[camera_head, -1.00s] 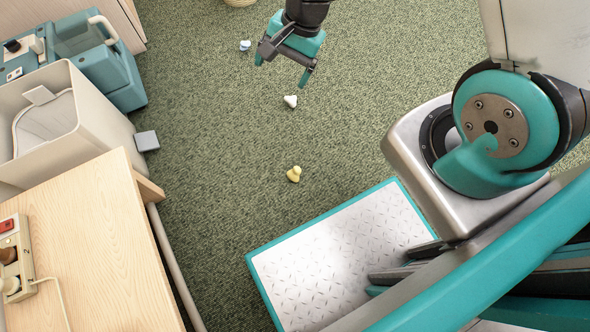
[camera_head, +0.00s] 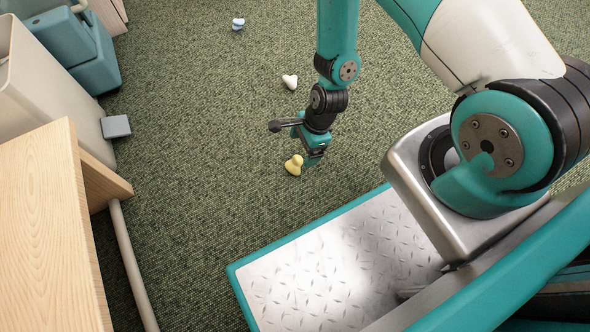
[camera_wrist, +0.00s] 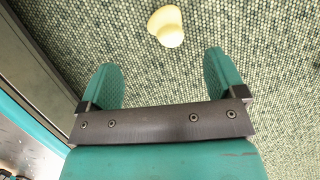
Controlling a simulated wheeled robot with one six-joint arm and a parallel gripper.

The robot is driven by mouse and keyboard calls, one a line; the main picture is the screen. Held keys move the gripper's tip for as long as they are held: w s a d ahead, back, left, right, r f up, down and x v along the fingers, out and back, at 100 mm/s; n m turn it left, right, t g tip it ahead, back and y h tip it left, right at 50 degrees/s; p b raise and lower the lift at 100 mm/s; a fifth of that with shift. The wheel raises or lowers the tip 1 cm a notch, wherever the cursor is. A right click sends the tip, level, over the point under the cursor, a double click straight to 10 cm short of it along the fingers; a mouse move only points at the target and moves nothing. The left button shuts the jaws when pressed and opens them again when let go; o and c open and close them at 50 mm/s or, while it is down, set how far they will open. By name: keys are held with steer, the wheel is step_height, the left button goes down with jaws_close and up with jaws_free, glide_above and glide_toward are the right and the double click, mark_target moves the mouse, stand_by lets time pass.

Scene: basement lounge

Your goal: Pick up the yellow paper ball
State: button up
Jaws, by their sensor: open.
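The yellow paper ball (camera_head: 294,165) looks like a small lumpy yellow shape, more like a duck than a ball. It lies on the green carpet in front of my silver platform. It also shows in the wrist view (camera_wrist: 166,26), at the top, beyond my fingertips and roughly midway between them. My gripper (camera_head: 305,158) is low over the carpet, close to the yellow thing on its right. In the wrist view my gripper (camera_wrist: 160,75) has its two teal fingers apart with nothing between them. The far fingertip is partly hidden in the head view.
A white lump (camera_head: 290,81) and a blue-white item (camera_head: 238,24) lie farther back on the carpet. A wooden table (camera_head: 45,220) and a beige bin (camera_head: 45,85) stand at left, with a grey box (camera_head: 116,127) beside the bin. The carpet around the yellow thing is clear.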

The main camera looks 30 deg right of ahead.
mark_target(296, 161)
steer(key=b+x, duration=0.2)
steer(key=x, duration=0.2)
steer(key=shift+a+f, duration=0.1)
steer(key=shift+f, duration=0.3)
steer(key=b+x, duration=0.5)
steer(key=shift+w+f, duration=0.15)
steer(key=shift+w, duration=0.1)
steer(key=c, duration=0.9)
